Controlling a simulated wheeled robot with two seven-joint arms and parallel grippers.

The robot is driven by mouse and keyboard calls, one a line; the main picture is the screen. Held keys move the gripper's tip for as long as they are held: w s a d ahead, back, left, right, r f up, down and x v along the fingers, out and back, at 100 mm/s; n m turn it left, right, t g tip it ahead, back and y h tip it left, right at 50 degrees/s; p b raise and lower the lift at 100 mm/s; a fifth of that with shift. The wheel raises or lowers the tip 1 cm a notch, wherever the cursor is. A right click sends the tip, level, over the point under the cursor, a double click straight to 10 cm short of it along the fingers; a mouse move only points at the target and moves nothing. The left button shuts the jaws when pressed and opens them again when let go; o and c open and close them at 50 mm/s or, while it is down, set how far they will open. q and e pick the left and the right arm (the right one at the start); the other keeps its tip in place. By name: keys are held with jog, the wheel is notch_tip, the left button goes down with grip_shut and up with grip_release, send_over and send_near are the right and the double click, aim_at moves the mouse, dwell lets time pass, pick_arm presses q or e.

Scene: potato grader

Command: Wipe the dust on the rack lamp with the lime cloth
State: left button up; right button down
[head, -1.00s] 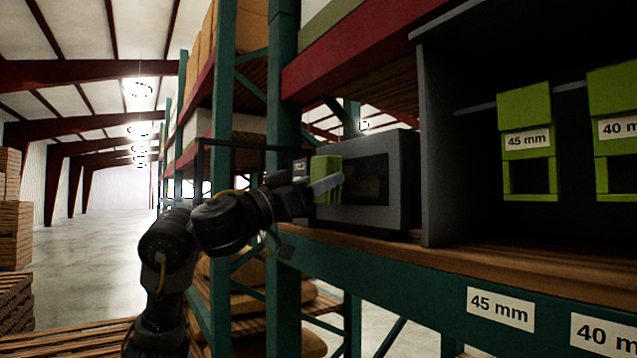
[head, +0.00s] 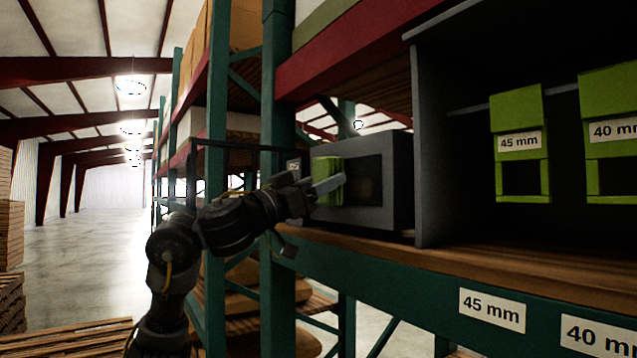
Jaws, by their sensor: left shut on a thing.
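The lime cloth (head: 327,168) is a small folded green pad in my left gripper (head: 322,190), which is shut on it. A light grey finger lies across the cloth's lower right side. The cloth overlaps the left part of a grey box (head: 398,185) with a dark front panel, on the rack shelf. This box may be the rack lamp, but I cannot be sure. I cannot tell whether the cloth touches it, and no dust can be made out. My right gripper is not in view.
A teal upright (head: 277,100) and a thin black frame (head: 235,146) stand close to my left arm. A grey divider (head: 429,150) is right of the box. Beyond it hang green gauges labelled 45 mm (head: 520,110) and 40 mm (head: 610,95).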

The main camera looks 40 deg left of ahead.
aim_at(362, 173)
pick_arm(q)
jog(key=shift+w+d, duration=0.1)
jog(key=shift+d, duration=0.05)
jog(key=shift+s+d+r+p, duration=0.1)
jog(key=shift+s+d+p, duration=0.15)
jog(key=shift+d, duration=0.3)
jog(key=shift+s+d+p, duration=0.1)
jog(key=shift+d+p, duration=0.2)
jog(key=shift+d, duration=0.2)
jog(key=shift+s+d, duration=0.25)
jog(key=shift+d, duration=0.35)
jog(key=shift+s+d+p, duration=0.1)
jog(key=shift+d+p, duration=0.5)
jog(key=shift+p, duration=0.05)
jog(key=shift+s+d+p, duration=0.2)
jog(key=shift+d+p, duration=0.25)
jog(key=shift+d, duration=0.3)
jog(key=shift+s+d, duration=0.1)
jog(key=shift+d, duration=0.3)
